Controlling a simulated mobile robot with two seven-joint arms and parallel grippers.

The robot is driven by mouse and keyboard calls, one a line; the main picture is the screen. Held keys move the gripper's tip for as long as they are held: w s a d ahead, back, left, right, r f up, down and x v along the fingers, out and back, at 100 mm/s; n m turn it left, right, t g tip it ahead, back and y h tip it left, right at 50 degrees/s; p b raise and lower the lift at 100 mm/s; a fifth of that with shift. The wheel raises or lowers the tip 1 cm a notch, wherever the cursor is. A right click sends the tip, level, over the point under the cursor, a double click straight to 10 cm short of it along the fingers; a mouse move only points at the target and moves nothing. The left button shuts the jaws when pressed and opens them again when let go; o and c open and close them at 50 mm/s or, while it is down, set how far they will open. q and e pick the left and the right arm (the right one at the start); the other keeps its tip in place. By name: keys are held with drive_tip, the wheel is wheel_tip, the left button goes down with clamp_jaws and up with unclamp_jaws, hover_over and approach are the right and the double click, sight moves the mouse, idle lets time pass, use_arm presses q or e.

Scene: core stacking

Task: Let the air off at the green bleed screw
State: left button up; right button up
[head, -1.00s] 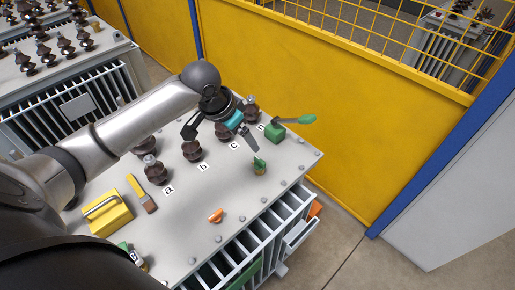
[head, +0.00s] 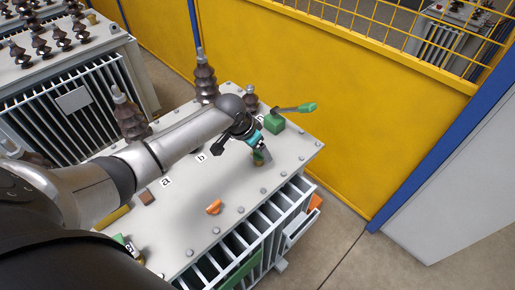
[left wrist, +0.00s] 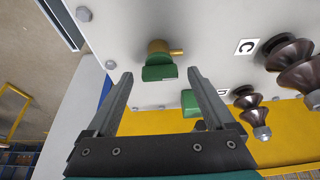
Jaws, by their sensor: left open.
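The green bleed screw (head: 258,158) stands on the grey tank lid near its right front edge, partly hidden by my gripper in the head view. In the left wrist view the green cap of the bleed screw (left wrist: 160,72) sits on a brass body with a small side spout. My left gripper (head: 264,153) is open and points at the screw. In the wrist view its two fingers (left wrist: 160,80) lie on either side of the cap, with gaps; I cannot tell how far short of it they are. My right gripper is not in view.
A green block with a lever (head: 275,123) stands behind the screw. Brown bushings (head: 205,80) line the lid's back, with letter labels (head: 166,182). An orange part (head: 214,206) lies in front. A yellow mesh fence (head: 340,100) stands behind.

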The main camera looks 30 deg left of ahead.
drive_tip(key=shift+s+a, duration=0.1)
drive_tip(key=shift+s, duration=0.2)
